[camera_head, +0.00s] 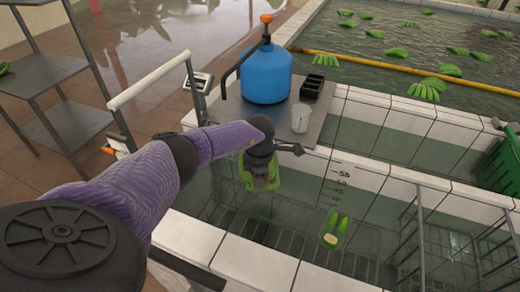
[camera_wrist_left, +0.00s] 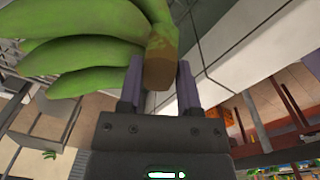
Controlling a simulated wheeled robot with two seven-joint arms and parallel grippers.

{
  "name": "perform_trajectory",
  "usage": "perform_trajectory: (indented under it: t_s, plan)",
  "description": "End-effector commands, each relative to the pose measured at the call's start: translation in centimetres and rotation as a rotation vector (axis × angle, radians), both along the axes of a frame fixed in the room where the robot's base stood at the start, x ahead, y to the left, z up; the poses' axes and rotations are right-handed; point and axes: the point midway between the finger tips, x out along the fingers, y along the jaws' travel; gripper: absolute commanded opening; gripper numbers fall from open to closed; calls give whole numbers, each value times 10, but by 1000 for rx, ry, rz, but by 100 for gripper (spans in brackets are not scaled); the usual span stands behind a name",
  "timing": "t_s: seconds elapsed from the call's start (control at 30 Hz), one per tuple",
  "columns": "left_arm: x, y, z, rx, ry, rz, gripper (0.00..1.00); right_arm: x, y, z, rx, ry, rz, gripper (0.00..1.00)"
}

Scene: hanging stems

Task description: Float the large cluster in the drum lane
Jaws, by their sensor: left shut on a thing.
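My left gripper (camera_head: 262,160) is shut on the brown crown of a green banana cluster (camera_head: 260,181). It holds the cluster over the near water tank, close to its left inner wall. In the left wrist view, the cluster's fingers (camera_wrist_left: 85,52) spread to the upper left and the crown sits between the two jaw pads (camera_wrist_left: 160,78). A blue drum (camera_head: 266,74) with an orange cap stands on a metal shelf behind the gripper. A smaller green cluster (camera_head: 334,232) with a pale cut end is in the near tank's water (camera_head: 300,245). My right gripper is out of view.
White tiled rims (camera_head: 377,172) border the near tank, with depth marks on its inner wall. A metal rack (camera_head: 425,240) stands at right. A yellow bar (camera_head: 400,72) crosses the far pool, where several clusters float. A green crate (camera_head: 500,160) is at the right edge.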

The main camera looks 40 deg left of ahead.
Motion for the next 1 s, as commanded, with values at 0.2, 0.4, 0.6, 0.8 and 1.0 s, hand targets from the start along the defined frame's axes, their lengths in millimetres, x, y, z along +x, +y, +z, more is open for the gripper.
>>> perform_trajectory:
  t_s: [0.2,0.4,0.6,0.8,1.0]
  plan:
    - [1,0,-36,0,-3,2,0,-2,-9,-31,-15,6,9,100]
    - [1,0,-64,-1,-4,2,0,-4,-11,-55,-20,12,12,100]
    - [1,0,-93,1,-2,1,0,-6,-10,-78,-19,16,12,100]
    - [1,0,-121,0,-3,1,0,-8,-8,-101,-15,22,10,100]
    - [0,0,-149,0,-1,2,0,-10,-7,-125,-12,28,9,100]
